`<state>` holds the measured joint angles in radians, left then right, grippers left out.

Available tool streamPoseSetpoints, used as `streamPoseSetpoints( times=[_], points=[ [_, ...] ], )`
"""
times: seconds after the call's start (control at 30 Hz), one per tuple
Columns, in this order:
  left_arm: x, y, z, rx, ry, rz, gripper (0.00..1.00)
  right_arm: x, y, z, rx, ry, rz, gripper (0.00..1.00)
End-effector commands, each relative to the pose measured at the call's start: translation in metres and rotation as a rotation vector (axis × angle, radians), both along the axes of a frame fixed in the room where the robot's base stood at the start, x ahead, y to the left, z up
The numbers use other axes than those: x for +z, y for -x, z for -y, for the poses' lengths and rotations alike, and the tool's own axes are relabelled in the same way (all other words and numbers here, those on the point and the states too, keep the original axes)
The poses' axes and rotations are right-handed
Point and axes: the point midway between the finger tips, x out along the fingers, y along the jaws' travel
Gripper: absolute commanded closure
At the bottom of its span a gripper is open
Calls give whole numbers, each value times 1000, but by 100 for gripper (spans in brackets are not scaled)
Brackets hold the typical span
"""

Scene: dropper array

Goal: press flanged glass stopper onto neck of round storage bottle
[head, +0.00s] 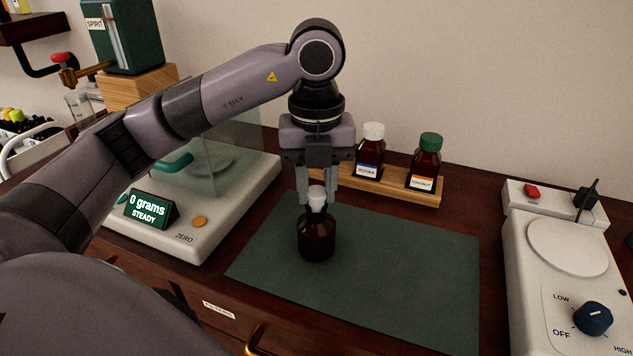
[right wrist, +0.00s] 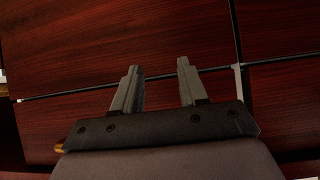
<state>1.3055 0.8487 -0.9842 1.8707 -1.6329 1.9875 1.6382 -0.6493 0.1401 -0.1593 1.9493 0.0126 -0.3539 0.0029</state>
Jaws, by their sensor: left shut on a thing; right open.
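A round brown storage bottle (head: 317,238) stands upright on the green mat (head: 420,265). A pale stopper (head: 317,193) sits right above its neck, upright and in line with it. I cannot tell whether the stopper is fully seated or only touching. My left gripper (head: 318,197) points straight down over the bottle and is shut on the stopper, a finger on each side. My right gripper (right wrist: 158,70) shows only in the right wrist view. It is open and empty in front of dark red wood panels.
Behind the mat, a wooden rack (head: 398,188) holds a white-capped bottle (head: 370,152) and a green-capped bottle (head: 425,162). A scale (head: 235,205) reading 0 grams stands left, a hotplate (head: 568,290) right. The mat's right part is clear.

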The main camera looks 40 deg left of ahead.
Motion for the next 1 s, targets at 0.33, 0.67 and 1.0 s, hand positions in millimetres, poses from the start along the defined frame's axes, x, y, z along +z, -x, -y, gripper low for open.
streamPoseSetpoints(
  times=[0.33,0.67,1.0],
  points=[
    [-5,0,0,0,0,0,97,-4,0,0,0,0,0,57],
    [-5,0,0,0,0,0,40,-4,0,0,0,0,0,57],
    [20,-1,0,1,0,4,40,0,0,0,0,0,0,57]
  ],
)
